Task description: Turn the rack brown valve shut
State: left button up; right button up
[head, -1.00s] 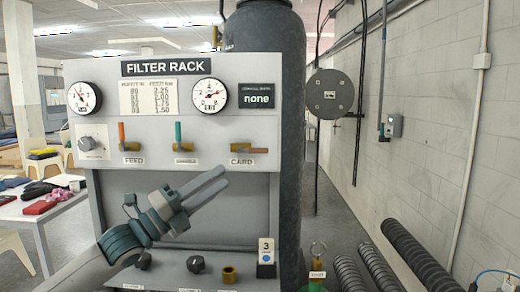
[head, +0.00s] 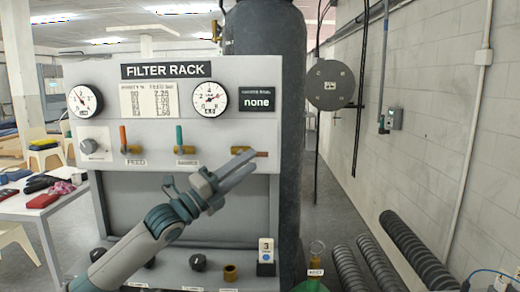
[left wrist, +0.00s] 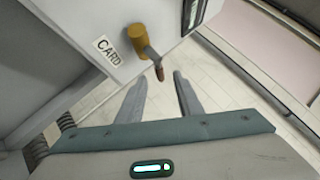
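The brown valve (head: 243,150) is the rightmost of three on the front panel of the filter rack (head: 225,72). Its handle points sideways to the right. In the left wrist view the valve's brass body (left wrist: 138,38) sits beside a label reading CARD, and its brown-tipped handle (left wrist: 160,73) reaches toward the finger gap. My left gripper (head: 248,168) is just below and in front of the valve, partly overlapping its handle in the head view. In the left wrist view its fingers (left wrist: 157,85) are apart and empty. My right gripper is not in view.
Black knobs (head: 198,262), a brass fitting (head: 230,273) and a number 3 tag (head: 266,250) are on the lower shelf. A dark tank (head: 291,130) stands behind the rack. Ribbed hoses (head: 422,250) lie at right.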

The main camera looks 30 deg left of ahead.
aim_at(260, 155)
pick_arm(q)
jog(key=shift+p+x, duration=1.1)
jog(key=shift+x, duration=1.55)
grip_shut()
